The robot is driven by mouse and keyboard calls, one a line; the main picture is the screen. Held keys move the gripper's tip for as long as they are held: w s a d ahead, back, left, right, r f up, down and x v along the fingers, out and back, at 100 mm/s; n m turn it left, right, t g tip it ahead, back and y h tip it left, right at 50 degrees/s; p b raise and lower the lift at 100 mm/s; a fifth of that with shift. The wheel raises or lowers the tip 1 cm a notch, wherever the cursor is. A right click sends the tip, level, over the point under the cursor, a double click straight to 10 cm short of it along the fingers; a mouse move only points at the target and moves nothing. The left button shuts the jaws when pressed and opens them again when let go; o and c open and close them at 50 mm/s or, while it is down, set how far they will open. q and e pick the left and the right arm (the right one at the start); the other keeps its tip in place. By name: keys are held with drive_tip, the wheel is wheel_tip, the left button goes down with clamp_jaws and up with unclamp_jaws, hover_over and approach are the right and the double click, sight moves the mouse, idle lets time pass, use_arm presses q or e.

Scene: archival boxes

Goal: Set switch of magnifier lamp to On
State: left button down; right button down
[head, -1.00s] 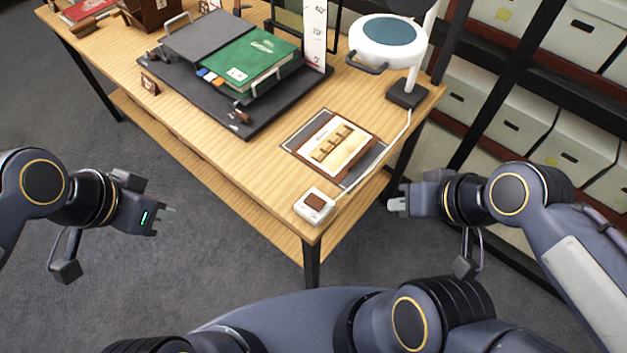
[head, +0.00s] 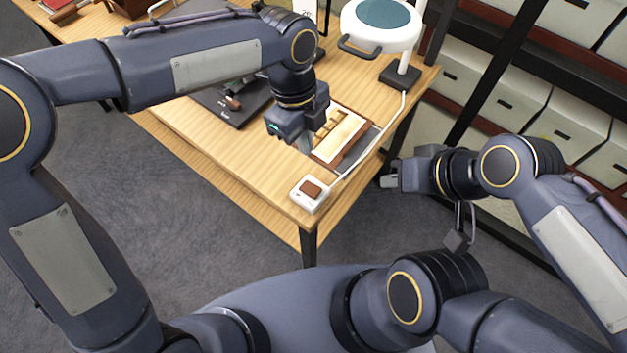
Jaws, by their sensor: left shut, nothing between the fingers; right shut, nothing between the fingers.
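The magnifier lamp (head: 382,38) has a round white head with a bluish lens and stands on a dark base (head: 408,77) at the table's right side. Its pale cord runs to a small white switch box (head: 308,201) with a brown rocker (head: 311,189) at the near table corner. I cannot tell the rocker's setting. My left gripper (head: 305,147) is shut and empty, fingers down, above the table just behind the switch box and apart from it. My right gripper (head: 387,181) is shut and empty, off the table's right edge.
A framed card (head: 339,133) on a grey mat lies behind the switch, partly hidden by my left gripper. Shelves with pale boxes (head: 575,128) stand to the right. Bare wood lies left of the switch.

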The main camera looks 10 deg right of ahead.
sight(313, 191)
use_arm(q)
drive_tip(key=shift+f, duration=0.1)
drive_tip(key=f, duration=0.4)
drive_tip(key=s+f, duration=0.1)
drive_tip(key=f, duration=0.4)
drive_tip(key=d+f+p, duration=0.1)
drive_tip(key=f, duration=0.3)
drive_tip(key=shift+s+d+f, duration=0.1)
drive_tip(key=shift+s+f, duration=0.2)
drive_tip(key=shift+f, duration=0.05)
drive_tip(key=shift+s+d+f+t+y+b, duration=0.15)
drive_tip(key=shift+f+t+y+b, duration=0.15)
drive_tip(key=shift+f+b, duration=0.45)
drive_tip(key=shift+r, duration=0.5)
drive_tip(key=shift+a+p, duration=0.25)
drive_tip(key=shift+p, duration=0.05)
